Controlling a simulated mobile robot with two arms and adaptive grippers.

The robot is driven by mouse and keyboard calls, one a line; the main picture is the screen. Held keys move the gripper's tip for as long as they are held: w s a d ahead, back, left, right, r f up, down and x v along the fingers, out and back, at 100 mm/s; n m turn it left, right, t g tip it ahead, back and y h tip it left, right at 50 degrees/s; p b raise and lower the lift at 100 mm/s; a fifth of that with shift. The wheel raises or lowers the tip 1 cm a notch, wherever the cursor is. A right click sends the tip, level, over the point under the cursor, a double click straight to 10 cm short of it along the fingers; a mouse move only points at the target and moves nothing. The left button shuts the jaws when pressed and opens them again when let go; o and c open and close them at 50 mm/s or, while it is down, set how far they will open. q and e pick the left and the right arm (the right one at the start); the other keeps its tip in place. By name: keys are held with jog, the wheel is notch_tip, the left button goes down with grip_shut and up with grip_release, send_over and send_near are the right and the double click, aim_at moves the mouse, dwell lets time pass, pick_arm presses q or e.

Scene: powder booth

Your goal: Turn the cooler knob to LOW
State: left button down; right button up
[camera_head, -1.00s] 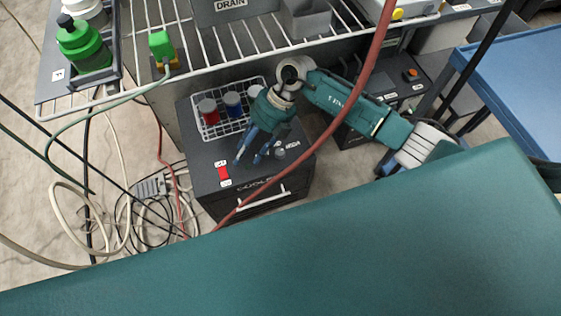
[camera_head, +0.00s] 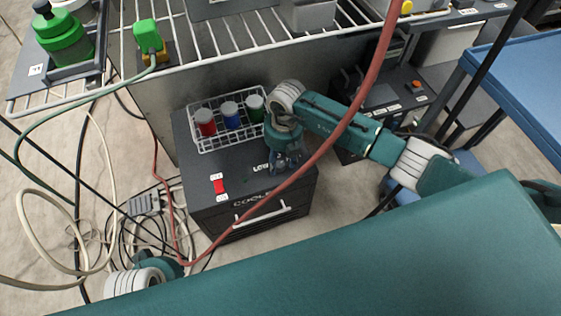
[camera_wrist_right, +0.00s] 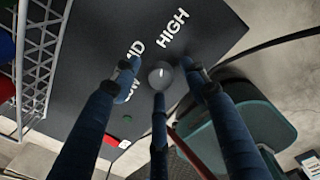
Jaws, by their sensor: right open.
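The cooler (camera_head: 205,180) is a dark box with a front handle, below the wire shelf in the head view. In the right wrist view its knob (camera_wrist_right: 160,75) is a small round grey cap with a short white mark, near the HIGH, MID and LOW labels. I cannot tell which label the mark points at. My right gripper (camera_head: 287,163) points down over the cooler top and hides the knob in the head view. Its open blue fingers (camera_wrist_right: 159,78) are spread around the knob, with no clear contact. My left gripper is not in view; only a left arm part shows at lower left.
A red hose (camera_head: 345,120) crosses in front of the cooler. The wire shelf (camera_head: 215,63) is above and behind. Cables lie on the floor at left.

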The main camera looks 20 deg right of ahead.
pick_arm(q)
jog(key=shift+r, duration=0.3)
pick_arm(e)
jog(key=shift+f, duration=0.25)
grip_shut()
